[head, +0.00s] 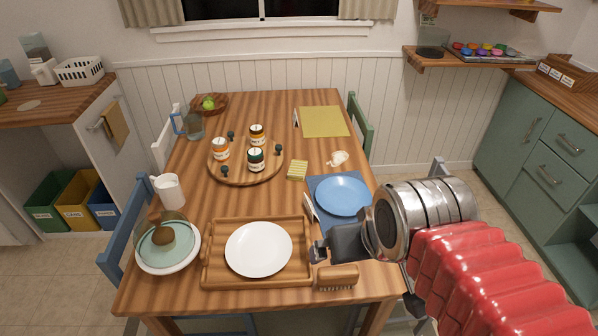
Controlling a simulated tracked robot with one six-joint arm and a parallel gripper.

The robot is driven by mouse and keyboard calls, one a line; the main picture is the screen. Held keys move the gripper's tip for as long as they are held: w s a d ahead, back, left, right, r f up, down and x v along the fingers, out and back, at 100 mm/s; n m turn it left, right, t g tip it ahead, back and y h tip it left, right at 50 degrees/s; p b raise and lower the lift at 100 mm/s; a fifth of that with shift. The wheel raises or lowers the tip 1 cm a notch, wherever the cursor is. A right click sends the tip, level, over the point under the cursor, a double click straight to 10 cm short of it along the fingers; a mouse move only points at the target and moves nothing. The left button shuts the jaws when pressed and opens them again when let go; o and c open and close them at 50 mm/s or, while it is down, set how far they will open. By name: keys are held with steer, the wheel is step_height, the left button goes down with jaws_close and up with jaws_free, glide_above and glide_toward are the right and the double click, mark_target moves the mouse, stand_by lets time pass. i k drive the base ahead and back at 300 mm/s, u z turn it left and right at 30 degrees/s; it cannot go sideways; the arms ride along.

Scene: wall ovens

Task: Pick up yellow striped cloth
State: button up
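The small yellow striped cloth (297,170) lies folded on the wooden table, right of the round wooden tray and up-left of the blue plate. My gripper (318,252) reaches in from the right, over the table's near right part, between the white plate and the blue plate. It is nearer to me than the cloth and apart from it. Its fingers are dark and seen edge-on, so their opening is unclear. I see nothing held in it.
The round tray (227,174) holds several jars. A blue plate (342,194), a wooden tray (210,272) with a white plate (258,248), a brush (338,278) and a small cream item (339,158) surround the area. A plain yellow mat (324,121) lies at the back.

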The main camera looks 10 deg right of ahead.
mark_target(297, 171)
steer(key=k, duration=1.35)
steer(key=u, duration=0.55)
steer(key=i, duration=0.85)
steer(key=u, duration=0.35)
steer(key=i, duration=1.15)
steer(key=z, duration=0.6)
